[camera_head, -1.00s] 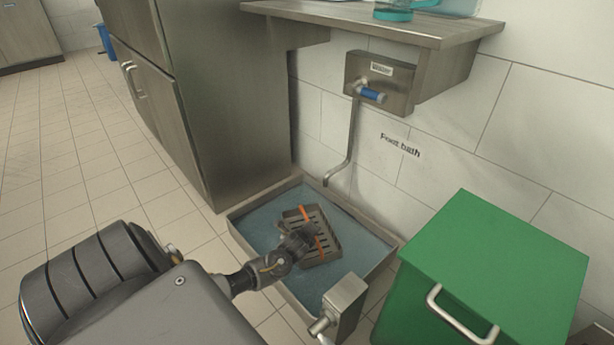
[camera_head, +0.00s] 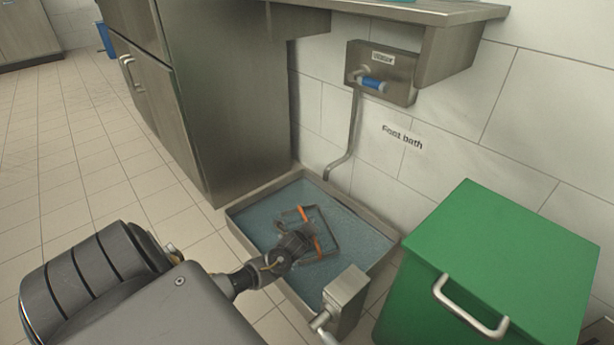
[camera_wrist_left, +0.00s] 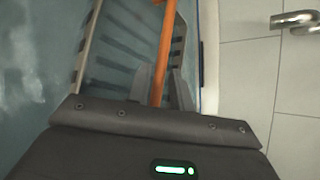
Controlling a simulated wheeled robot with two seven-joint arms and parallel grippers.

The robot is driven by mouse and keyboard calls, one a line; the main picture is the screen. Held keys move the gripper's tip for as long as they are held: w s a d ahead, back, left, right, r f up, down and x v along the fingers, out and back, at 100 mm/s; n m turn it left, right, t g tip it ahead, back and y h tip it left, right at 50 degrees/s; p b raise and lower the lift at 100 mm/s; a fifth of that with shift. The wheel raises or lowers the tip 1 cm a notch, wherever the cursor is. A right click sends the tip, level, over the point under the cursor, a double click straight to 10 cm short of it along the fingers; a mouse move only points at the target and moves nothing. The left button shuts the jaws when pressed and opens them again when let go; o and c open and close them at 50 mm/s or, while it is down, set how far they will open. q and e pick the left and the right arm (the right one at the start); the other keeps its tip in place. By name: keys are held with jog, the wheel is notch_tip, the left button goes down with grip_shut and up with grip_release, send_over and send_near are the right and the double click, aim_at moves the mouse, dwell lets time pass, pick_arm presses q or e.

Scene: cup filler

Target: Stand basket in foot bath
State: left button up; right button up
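The basket (camera_head: 328,226) is a dark metal frame with an orange handle (camera_head: 302,213). In the head view it sits low in the blue-green liquid of the foot bath (camera_head: 240,235), with only its rim and handle clear. Its slatted side (camera_wrist_left: 180,50) shows through the liquid in the left wrist view; whether it touches the bottom is hidden. My left gripper (camera_head: 306,240) is over the basket; in the wrist view its fingers (camera_wrist_left: 160,88) are closed around the orange handle. My right gripper is not in view.
A green lidded bin (camera_head: 500,245) stands right of the bath. A metal post box (camera_head: 345,292) is at its front corner. A steel cabinet (camera_head: 235,110) stands at the back left. A water pipe (camera_head: 353,140) hangs above the bath's back edge.

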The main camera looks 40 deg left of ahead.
pick_arm(q)
jog(key=shift+o, duration=0.9)
